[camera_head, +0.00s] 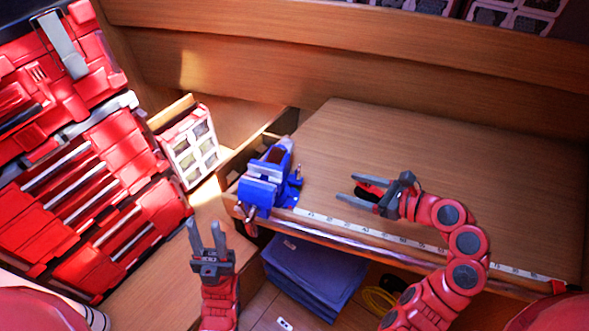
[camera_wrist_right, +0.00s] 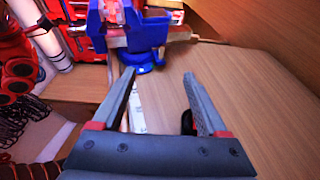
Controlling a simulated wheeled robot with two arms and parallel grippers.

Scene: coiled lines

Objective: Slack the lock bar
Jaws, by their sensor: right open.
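A blue vise (camera_head: 262,180) sits at the near left corner of the wooden bench; it also shows at the top of the right wrist view (camera_wrist_right: 146,38). A metal bar or handle (camera_head: 248,222) hangs at the vise's front end. I cannot tell for sure which part is the lock bar. My right gripper (camera_head: 352,189) is open and empty over the bench, to the right of the vise and apart from it. Its fingers point toward the vise in the wrist view (camera_wrist_right: 160,75). My left gripper (camera_head: 206,225) is open and empty, left of and below the vise.
A ruler strip (camera_head: 400,240) runs along the bench's front edge. A small black and red object (camera_head: 369,188) shows by the right gripper. Blue folded sheets (camera_head: 310,275) lie below the bench. Red tool cases (camera_head: 90,190) stand at left. The bench top (camera_head: 460,165) is mostly clear.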

